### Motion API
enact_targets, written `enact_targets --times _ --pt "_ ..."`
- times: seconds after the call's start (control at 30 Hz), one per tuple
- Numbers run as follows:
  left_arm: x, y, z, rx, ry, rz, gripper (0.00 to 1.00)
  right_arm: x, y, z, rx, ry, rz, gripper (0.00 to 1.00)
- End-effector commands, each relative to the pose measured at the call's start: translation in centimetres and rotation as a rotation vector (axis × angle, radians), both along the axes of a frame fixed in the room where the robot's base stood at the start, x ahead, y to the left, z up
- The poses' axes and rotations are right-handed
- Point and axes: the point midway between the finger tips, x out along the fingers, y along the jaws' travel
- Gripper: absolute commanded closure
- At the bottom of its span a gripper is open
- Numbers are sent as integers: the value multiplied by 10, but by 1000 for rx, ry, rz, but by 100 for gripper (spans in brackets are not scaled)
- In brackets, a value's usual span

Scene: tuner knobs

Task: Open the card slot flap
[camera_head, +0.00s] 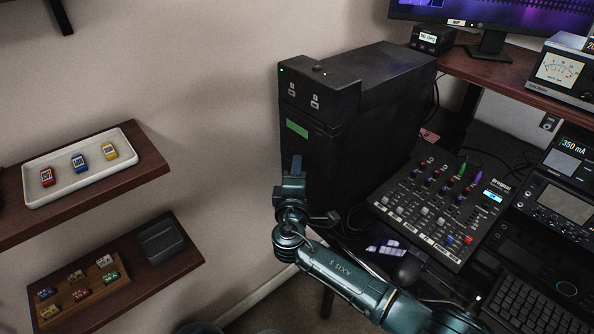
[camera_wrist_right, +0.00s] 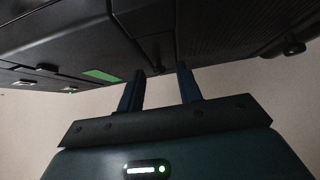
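The black tower unit (camera_head: 375,105) stands against the wall, with a green label (camera_head: 297,128) on its front. In the right wrist view, the tower's dark front (camera_wrist_right: 75,40) fills the top, with the green label (camera_wrist_right: 102,75) left of the fingers. A small dark knob or tab (camera_wrist_right: 157,68) shows between my right fingertips; I cannot tell whether it belongs to the flap. The flap's outline and position are not clear. My right gripper (camera_head: 296,162) is in front of the tower's front below the label. Its fingers (camera_wrist_right: 159,75) are apart, with nothing visibly clamped. My left gripper is out of view.
A mixer (camera_head: 445,207) with knobs stands right of the tower, near a mouse (camera_head: 407,270) and keyboard (camera_head: 530,305). The space between shelves and tower is free.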

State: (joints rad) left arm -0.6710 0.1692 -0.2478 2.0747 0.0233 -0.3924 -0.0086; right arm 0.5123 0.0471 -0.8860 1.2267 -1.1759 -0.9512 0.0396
Motion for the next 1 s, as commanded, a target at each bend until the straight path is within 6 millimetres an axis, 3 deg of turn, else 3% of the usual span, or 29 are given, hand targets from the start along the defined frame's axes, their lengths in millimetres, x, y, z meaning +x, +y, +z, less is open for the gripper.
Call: enact_targets --times 0.33,0.77,1.0 --pt "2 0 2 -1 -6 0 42 4 -1 0 0 1 0 65" --pt "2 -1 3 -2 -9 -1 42 4 -1 0 0 1 0 100" --pt "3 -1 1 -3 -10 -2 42 4 -1 -2 -4 -2 0 100"
